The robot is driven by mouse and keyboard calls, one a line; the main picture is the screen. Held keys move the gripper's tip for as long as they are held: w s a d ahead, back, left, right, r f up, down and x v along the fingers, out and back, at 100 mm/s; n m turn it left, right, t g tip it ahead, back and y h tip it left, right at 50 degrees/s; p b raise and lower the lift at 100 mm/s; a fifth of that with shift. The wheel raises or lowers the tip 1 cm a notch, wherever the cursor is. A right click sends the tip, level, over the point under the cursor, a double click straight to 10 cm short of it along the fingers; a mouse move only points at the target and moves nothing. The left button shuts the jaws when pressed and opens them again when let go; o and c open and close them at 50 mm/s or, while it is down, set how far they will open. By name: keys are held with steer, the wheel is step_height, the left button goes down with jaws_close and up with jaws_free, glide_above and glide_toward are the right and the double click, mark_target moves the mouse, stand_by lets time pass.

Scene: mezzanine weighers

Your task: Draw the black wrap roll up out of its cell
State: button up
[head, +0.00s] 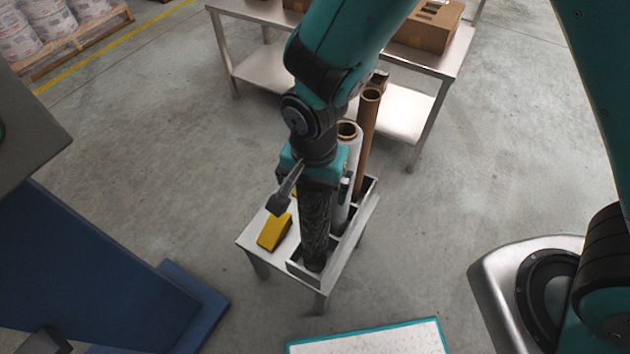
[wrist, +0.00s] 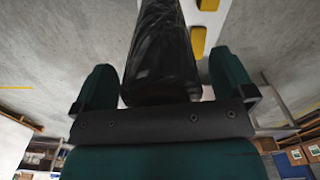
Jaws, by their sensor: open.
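The black wrap roll (head: 316,222) stands upright in the front cell of a metal rack (head: 352,222) on a small steel stand. My gripper (head: 320,182) is over the top of the roll, with its fingers on either side. In the wrist view the roll (wrist: 163,50) rises between the two open fingers of my gripper (wrist: 162,88), with gaps visible on both sides. The roll's top end sits close to the palm.
A clear wrap roll (head: 351,165) and a brown cardboard tube (head: 368,140) stand in cells just behind. A yellow block (head: 275,232) lies on the stand to the left. A steel table (head: 262,62) with cardboard boxes is at the back. Bare floor surrounds the stand.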

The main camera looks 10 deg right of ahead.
steer(key=c, duration=1.7)
steer(key=shift+o, duration=0.2)
step_height(320, 180, up, 13)
steer(key=p, duration=1.1)
steer(key=shift+w+r, duration=0.1)
